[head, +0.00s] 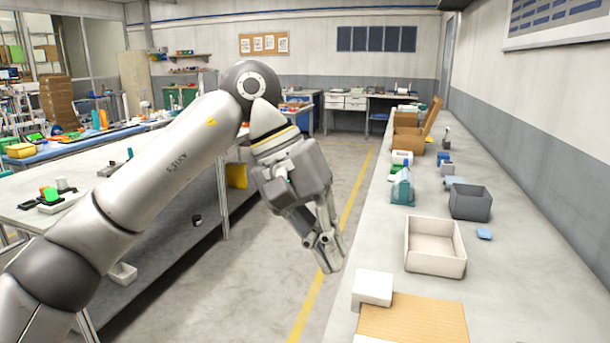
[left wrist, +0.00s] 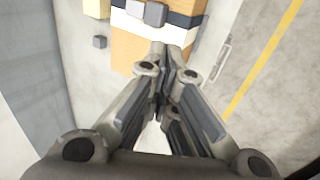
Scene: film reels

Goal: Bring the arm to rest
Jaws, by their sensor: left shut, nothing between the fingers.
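My left arm (head: 150,180) comes in from the left in the head view and bends down at its elbow. My left gripper (head: 330,255) hangs over the aisle, just left of the right-hand bench, with its fingers pointing down. It is shut and empty. In the left wrist view the fingers of the left gripper (left wrist: 165,85) meet near the middle with nothing between them. My right gripper is in neither view.
The right-hand bench (head: 380,220) bears a white open bin (head: 435,247), a dark grey bin (head: 470,203), a white box (head: 373,288) and a cardboard piece (head: 415,320) near its front. A long table (head: 60,215) stands at left. The aisle floor (head: 265,280) between them is clear.

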